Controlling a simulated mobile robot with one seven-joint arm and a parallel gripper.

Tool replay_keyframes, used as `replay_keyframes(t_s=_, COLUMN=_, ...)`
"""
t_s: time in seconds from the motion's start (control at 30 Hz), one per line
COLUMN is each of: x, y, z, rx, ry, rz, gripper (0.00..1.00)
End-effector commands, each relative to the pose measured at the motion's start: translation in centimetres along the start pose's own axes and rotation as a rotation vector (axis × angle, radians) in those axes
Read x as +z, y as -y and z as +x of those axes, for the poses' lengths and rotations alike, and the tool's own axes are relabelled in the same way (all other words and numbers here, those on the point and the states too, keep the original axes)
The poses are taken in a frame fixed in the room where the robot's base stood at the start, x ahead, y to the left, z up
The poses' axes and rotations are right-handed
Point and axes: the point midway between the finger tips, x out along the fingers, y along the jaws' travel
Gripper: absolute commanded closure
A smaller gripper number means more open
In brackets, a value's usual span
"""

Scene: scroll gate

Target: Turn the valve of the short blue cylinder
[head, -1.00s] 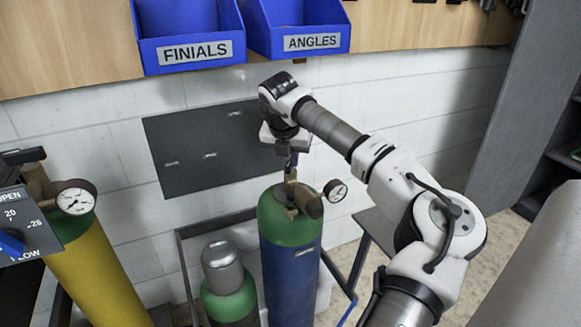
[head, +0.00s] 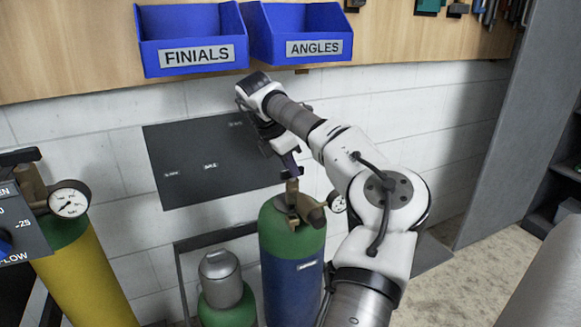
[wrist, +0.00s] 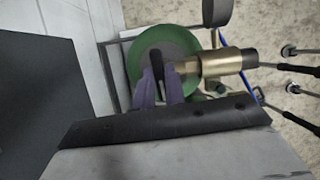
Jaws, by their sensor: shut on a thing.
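The blue cylinder (head: 293,285) with a green shoulder stands upright in the middle of the head view. A brass valve (head: 311,212) with a round gauge is on its top. In the wrist view the green shoulder (wrist: 136,68) shows from above, with the brass valve body (wrist: 230,62) pointing right and a dark valve handle (wrist: 156,56) at the middle. My gripper (head: 290,172) is above the valve, tilted. In the wrist view its purple fingers (wrist: 160,82) are shut on the valve handle, one on each side. The fingers hide part of the handle.
A yellow cylinder (head: 90,275) with a gauge (head: 69,203) stands at the left. A shorter cylinder with a grey cap (head: 222,278) stands left of the blue one. A dark panel (head: 195,170) and blue bins (head: 192,38) are on the wall behind.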

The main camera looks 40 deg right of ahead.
Motion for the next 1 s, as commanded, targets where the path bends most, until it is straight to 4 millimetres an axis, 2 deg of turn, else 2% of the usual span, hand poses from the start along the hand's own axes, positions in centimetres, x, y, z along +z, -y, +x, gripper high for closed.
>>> replay_keyframes(t_s=0.3, x=-0.04, y=-0.05, z=-0.06, rx=-0.028, ry=-0.001, rz=0.068, gripper=1.00)
replay_keyframes(t_s=0.7, x=-0.04, y=-0.06, z=-0.05, rx=-0.030, ry=-0.001, rz=0.073, gripper=1.00)
replay_keyframes(t_s=0.73, x=-0.04, y=-0.06, z=-0.05, rx=-0.030, ry=-0.001, rz=0.073, gripper=0.86)
replay_keyframes(t_s=0.87, x=-0.03, y=-0.06, z=-0.04, rx=-0.030, ry=-0.001, rz=0.073, gripper=0.69)
replay_keyframes(t_s=0.9, x=-0.03, y=-0.06, z=-0.04, rx=-0.030, ry=-0.001, rz=0.073, gripper=0.66)
replay_keyframes(t_s=1.0, x=-0.03, y=-0.06, z=-0.03, rx=-0.030, ry=-0.001, rz=0.072, gripper=0.66)
